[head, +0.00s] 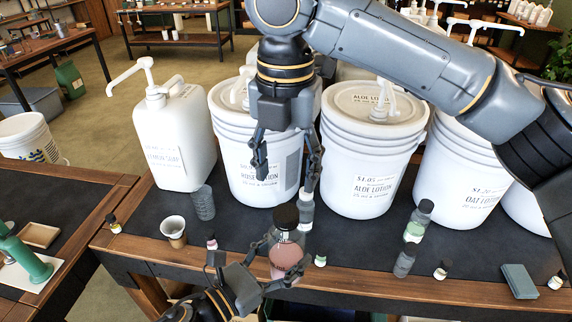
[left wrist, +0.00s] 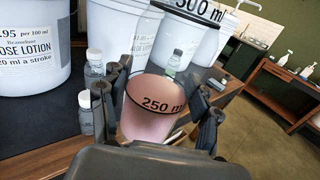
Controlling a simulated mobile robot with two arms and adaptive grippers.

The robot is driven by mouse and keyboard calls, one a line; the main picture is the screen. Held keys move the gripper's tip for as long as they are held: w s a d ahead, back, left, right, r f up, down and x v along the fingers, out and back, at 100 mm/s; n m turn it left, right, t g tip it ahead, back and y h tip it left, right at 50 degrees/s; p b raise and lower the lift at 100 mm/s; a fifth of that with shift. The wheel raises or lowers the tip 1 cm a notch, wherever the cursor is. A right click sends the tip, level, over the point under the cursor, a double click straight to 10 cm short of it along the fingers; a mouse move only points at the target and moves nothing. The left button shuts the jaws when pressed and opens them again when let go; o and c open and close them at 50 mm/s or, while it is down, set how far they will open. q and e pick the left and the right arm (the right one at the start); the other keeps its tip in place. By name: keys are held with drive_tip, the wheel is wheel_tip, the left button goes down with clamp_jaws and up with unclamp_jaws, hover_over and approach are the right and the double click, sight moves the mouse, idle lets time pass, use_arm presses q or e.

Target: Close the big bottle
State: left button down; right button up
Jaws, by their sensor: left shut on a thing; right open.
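The big bottle (head: 286,262) is clear, with pink lotion in its lower part, and stands upright near the table's front edge. A black cap (head: 286,216) shows at its top; I cannot tell whether it is seated. My left gripper (head: 284,250) is shut around the bottle's body. In the left wrist view, the bottle (left wrist: 152,118) sits between the fingers, with the lotion near the 250 ml mark. My right gripper (head: 284,182) is open and empty, pointing down above the cap, apart from it.
White lotion buckets (head: 360,165) and a white pump jug (head: 180,140) stand behind. A clear bottle stands close behind the big one. Small bottles (head: 414,230), a paper cup (head: 174,230), a grey cup (head: 203,203) and a grey-blue block (head: 519,281) are on the dark tabletop.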

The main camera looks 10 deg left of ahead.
sight(286, 212)
drive_tip(key=shift+n, duration=1.1)
drive_tip(key=shift+f, duration=3.95)
